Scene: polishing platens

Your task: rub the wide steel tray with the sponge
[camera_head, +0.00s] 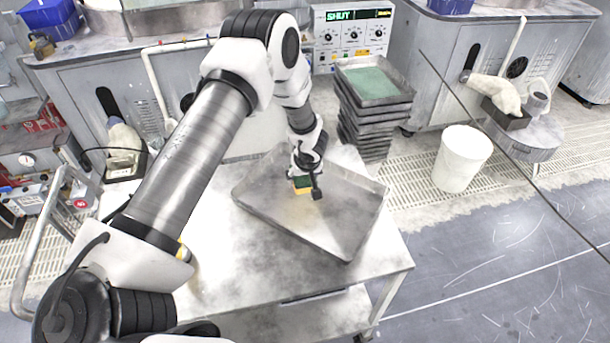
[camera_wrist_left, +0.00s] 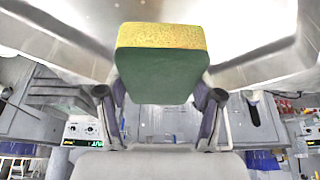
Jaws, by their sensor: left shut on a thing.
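The wide steel tray (camera_head: 345,219) lies on the white table, turned at an angle, with low walls and a dull, dusty-looking floor. My left gripper (camera_head: 309,188) is over the left part of the tray, pointing down. It is shut on the sponge (camera_head: 302,184), which has a yellow layer and a green layer. In the left wrist view the sponge (camera_wrist_left: 162,62) sits between the two fingers, its yellow end towards the tray (camera_wrist_left: 245,70). I cannot tell whether the sponge touches the tray floor. My right gripper is not in view.
The white table (camera_head: 225,275) has bare room left of and in front of the tray. A stack of trays (camera_head: 372,115) stands behind it, the top one with a green surface. A white bucket (camera_head: 461,158) stands on the floor to the right. A control panel (camera_head: 352,36) reads SHUT.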

